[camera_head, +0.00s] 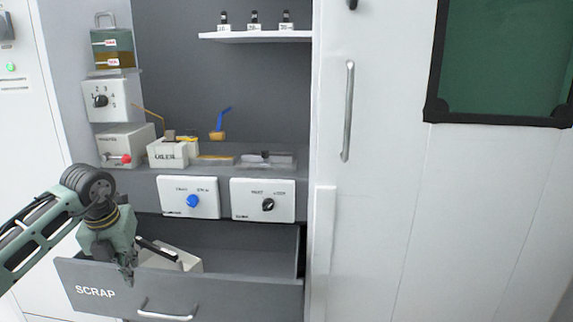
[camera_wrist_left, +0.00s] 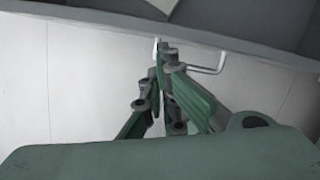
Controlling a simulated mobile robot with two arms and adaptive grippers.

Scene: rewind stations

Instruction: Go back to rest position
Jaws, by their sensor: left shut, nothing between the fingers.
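My left gripper (camera_head: 128,274) hangs at the left part of the pulled-out SCRAP drawer (camera_head: 225,292), by its front panel, with its fingers pointing down. It is shut and empty. In the left wrist view its fingers (camera_wrist_left: 160,52) come together in front of the drawer's bar handle (camera_wrist_left: 205,68). I cannot tell whether the fingers touch the drawer. The handle also shows in the head view (camera_head: 165,316), to the right of and below the fingers. My right gripper is in neither view.
In the drawer lie a white block (camera_head: 188,263) and a dark piece, partly behind my gripper. A tall white door (camera_head: 400,190) stands at right.

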